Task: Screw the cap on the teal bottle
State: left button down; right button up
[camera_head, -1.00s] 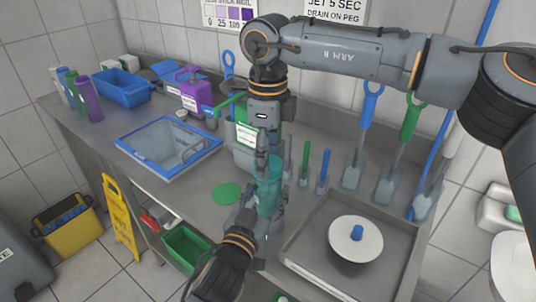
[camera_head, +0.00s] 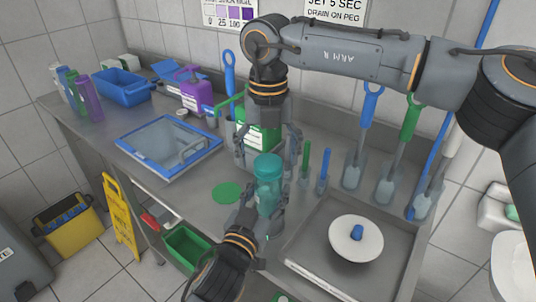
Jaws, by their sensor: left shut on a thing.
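The teal bottle (camera_head: 269,196) stands upright near the front of the counter. A darker teal cap (camera_head: 268,165) sits on its top; I cannot tell how tightly it is seated. My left gripper (camera_head: 264,210) is shut around the lower part of the bottle, and its fingers hide some of it. My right gripper (camera_head: 268,150) points down above the bottle. Its fingers are spread wide on either side of the cap, apart from it and holding nothing.
Upright brushes (camera_head: 324,168) stand right of the bottle, and a tray with a white disc (camera_head: 356,241) is at front right.

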notch_tip(320, 180, up, 12)
dwell(0.6)
pick_arm(q)
jog(key=shift+c, duration=2)
grip_release()
jog(key=v, duration=1.2)
